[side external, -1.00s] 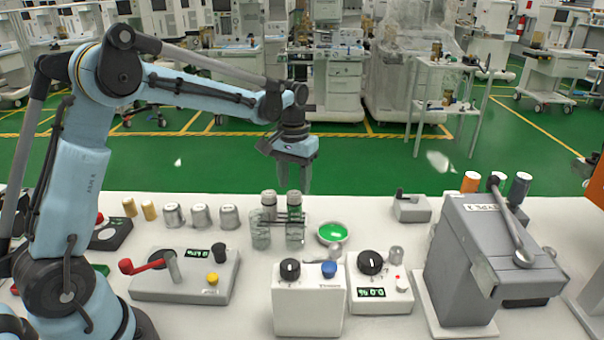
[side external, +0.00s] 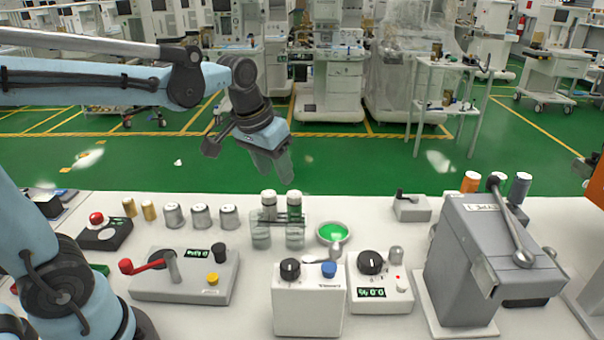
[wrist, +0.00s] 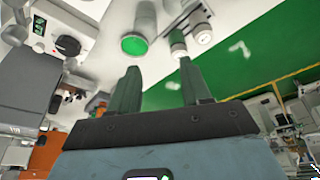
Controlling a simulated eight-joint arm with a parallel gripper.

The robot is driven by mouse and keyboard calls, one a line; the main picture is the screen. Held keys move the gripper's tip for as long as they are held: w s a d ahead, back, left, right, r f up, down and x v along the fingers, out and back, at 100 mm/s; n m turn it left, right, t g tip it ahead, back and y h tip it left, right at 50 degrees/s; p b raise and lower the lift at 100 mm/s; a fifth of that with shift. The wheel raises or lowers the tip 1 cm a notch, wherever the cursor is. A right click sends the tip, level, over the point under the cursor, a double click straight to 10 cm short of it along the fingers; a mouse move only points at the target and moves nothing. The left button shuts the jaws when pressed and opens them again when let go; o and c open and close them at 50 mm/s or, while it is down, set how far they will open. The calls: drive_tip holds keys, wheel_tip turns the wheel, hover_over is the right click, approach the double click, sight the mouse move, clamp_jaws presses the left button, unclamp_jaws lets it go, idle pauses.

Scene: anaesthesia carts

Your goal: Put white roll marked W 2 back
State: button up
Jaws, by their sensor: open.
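My gripper (side external: 276,166) is open and empty, tilted in the air above and behind the rack of white-capped vials (side external: 294,215). In the wrist view my gripper (wrist: 160,90) shows its two fingers apart with nothing between them. The white roll is far to the right of my gripper and is not clear in the wrist view.
The grey machine (side external: 470,260) with its long lever stands at the right. A green-filled dish (side external: 333,233), white dial boxes (side external: 308,300), metal canisters (side external: 200,215) and a red-crank box (side external: 185,275) stand on the white table.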

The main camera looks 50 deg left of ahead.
drive_tip(key=s+d+f+m+t, duration=0.1)
drive_tip(key=s+d+f+t, duration=0.1)
drive_tip(key=s, duration=0.6)
drive_tip(key=shift+d+f+m+t, duration=0.3)
drive_tip(key=shift+f+t, duration=0.4)
drive_tip(key=shift+f, duration=0.05)
